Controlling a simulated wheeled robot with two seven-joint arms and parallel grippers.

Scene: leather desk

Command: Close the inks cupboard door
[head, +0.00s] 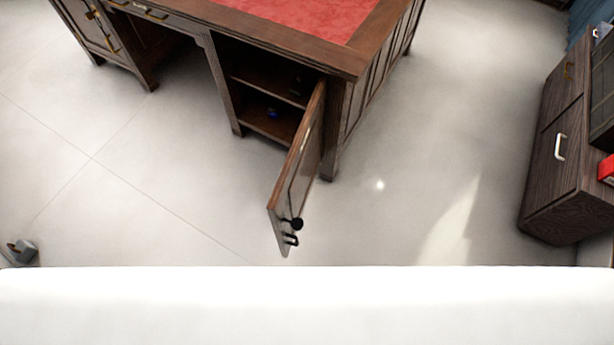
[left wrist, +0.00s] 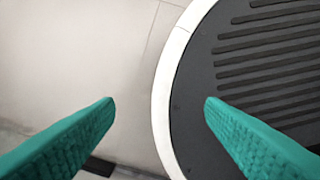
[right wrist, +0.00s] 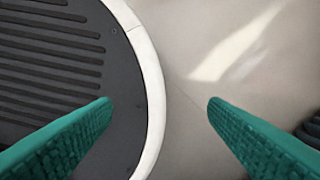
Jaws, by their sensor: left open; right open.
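The inks cupboard door (head: 299,168) is a dark wooden panel on the right side of the desk. It stands wide open, swung out towards me, with a black knob and handle (head: 292,232) near its free edge. The open cupboard (head: 262,108) shows a shelf and a small blue item inside. My left gripper (left wrist: 158,103) shows in the left wrist view, its green fingers apart and empty above the floor and my base. My right gripper (right wrist: 160,103) shows in the right wrist view, also open and empty. Neither gripper is in the head view; both are away from the door.
The desk (head: 345,62) has a red leather top. A dark wooden cabinet (head: 560,150) with a pale handle stands at the right. A small grey object (head: 22,250) lies at the lower left. The pale floor around the door is clear.

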